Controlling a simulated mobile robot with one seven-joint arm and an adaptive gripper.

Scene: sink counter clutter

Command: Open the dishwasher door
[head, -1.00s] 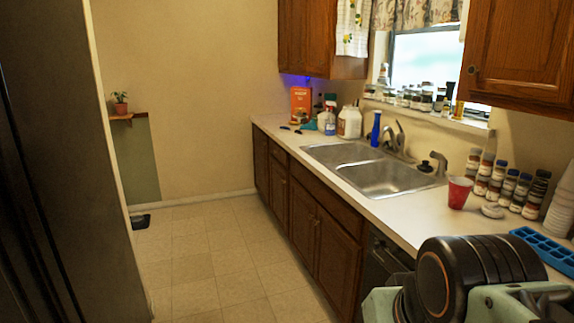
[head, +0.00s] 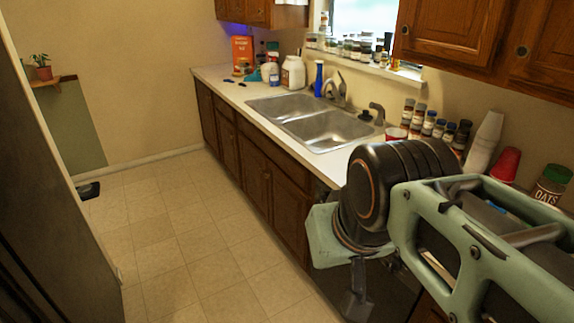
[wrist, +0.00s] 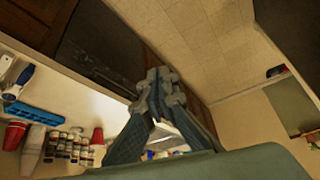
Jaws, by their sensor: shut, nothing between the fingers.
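The dishwasher (head: 386,294) is a dark front set under the counter, between wooden cabinets, partly hidden behind my arm in the head view. Its dark door (wrist: 105,42) also shows in the wrist view, beside the white counter edge, and it appears closed. My gripper (head: 355,306) hangs low in front of the counter in the head view, just left of the dark front. In the wrist view the fingertips of my gripper (wrist: 160,86) meet, with nothing between them. I cannot tell whether they touch the door.
Wooden lower cabinets (head: 262,180) run along the counter, with a double sink (head: 310,122) above. Spice jars (head: 428,122), a stack of white cups (head: 484,143) and a red cup (head: 505,165) stand on the countertop. The tiled floor (head: 185,235) to the left is clear.

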